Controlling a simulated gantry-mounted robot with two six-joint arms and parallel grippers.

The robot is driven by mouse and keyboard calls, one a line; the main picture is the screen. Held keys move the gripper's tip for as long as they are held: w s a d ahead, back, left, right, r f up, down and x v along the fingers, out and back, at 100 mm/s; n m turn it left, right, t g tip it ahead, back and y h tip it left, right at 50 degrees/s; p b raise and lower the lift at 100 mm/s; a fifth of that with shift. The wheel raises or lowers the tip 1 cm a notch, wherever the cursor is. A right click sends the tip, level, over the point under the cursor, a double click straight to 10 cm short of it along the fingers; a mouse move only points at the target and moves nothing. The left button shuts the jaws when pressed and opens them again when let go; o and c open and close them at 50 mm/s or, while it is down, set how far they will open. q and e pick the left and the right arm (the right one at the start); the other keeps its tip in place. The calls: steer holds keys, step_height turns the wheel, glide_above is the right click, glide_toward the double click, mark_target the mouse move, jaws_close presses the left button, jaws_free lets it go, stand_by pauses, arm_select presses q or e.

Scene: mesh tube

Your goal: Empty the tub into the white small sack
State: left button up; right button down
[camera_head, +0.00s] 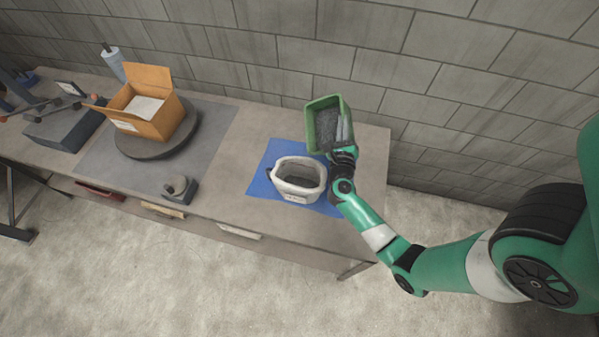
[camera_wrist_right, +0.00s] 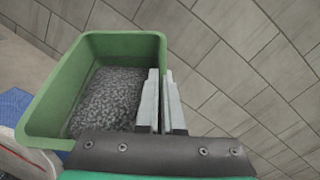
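The green tub (camera_head: 312,128) is held up above the back right of the table, beside and behind the sack. It contains a grey granular material, which shows in the right wrist view (camera_wrist_right: 108,100). My right gripper (camera_head: 344,130) is shut on the tub's right wall, with its two fingers (camera_wrist_right: 162,98) close together at the rim. The white small sack (camera_head: 299,192) stands upright with its mouth open on the blue mat. A white edge, likely the sack, shows at the lower left of the right wrist view (camera_wrist_right: 22,150). My left gripper is not in view.
The blue mat (camera_head: 262,186) lies under the sack on the grey table (camera_head: 225,172). An open cardboard box (camera_head: 152,122) sits on a round dark turntable (camera_head: 150,147) at left. A tape dispenser (camera_head: 180,190) is near the front edge. A block wall (camera_head: 400,60) stands behind.

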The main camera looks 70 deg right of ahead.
steer(key=shift+w+a+n+t+h+b, duration=0.4)
steer(key=shift+w+a+n+h+b, duration=0.65)
steer(key=shift+b, duration=0.95)
steer(key=shift+a+r+n, duration=0.25)
steer(key=shift+n, duration=0.2)
steer(key=shift+w+a+r, duration=0.1)
steer(key=shift+a, duration=0.05)
steer(key=shift+w+a+r+n+t+h+b, duration=0.25)
steer(key=shift+w+a+r+n+t+b, duration=0.25)
steer(key=shift+a+n, duration=0.35)
steer(key=shift+w+a+r+n+t+h+b, duration=0.2)
steer(key=shift+w+a+r+n+t+b, duration=0.25)
steer(key=shift+n, duration=0.6)
steer(key=shift+d+f, duration=0.1)
steer(key=shift+f, duration=0.05)
steer(key=shift+d+m, duration=0.1)
steer(key=shift+m, duration=0.2)
